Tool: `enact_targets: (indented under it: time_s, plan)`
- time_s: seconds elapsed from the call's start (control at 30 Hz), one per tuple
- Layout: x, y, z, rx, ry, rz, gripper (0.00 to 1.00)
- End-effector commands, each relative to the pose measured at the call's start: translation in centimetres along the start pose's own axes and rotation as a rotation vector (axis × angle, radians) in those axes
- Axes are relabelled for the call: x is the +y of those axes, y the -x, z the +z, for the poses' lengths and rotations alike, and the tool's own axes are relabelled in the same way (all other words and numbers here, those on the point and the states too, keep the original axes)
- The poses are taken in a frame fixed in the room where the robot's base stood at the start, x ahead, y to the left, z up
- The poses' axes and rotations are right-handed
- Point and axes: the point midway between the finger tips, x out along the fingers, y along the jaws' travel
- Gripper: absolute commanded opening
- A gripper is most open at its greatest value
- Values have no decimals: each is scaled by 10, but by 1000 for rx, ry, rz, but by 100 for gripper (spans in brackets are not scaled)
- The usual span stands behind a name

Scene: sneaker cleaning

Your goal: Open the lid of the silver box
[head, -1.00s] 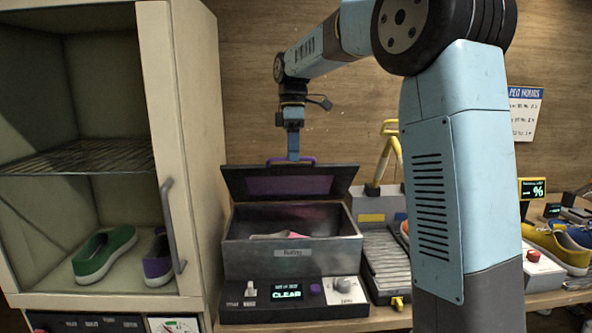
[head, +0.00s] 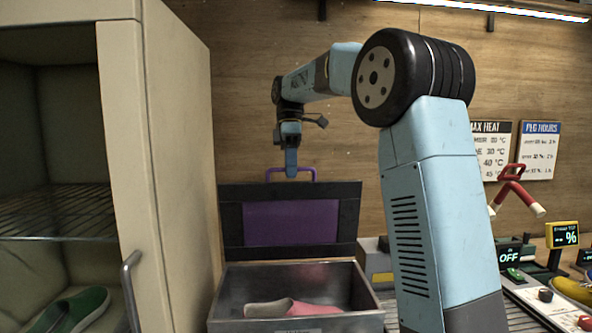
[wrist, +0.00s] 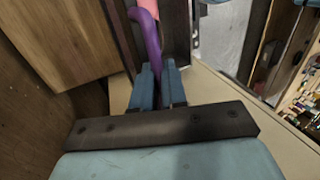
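The silver box (head: 350,318) is at the lower middle of the head view, and a pink shoe (head: 290,308) lies inside it. Its dark lid (head: 348,215) with a purple panel stands raised, about upright, at the back of the box. The purple lid handle (head: 307,170) is at the lid's top edge. My gripper (head: 291,174) is at this handle from above. In the wrist view my gripper (wrist: 158,82) has its blue fingers close together around the purple handle (wrist: 148,38). The contact is partly hidden by the fingers.
A cream cabinet (head: 170,150) with a wire shelf and a green shoe (head: 78,312) stands at the left. The wooden wall is close behind the lid. At the right are a red-handled tool (head: 515,185) and small displays (head: 565,235).

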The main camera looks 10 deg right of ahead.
Motion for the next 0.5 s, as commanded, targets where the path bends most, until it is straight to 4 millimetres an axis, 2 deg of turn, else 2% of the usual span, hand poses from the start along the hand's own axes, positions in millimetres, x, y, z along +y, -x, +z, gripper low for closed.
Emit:
enact_targets:
  time_s: [0.03,0.47,0.5]
  plan:
    - [2,-4,-6,5,12,-12,0]
    - [5,-3,7,12,-6,-19,0]
    - [5,-2,8,12,-7,-19,16]
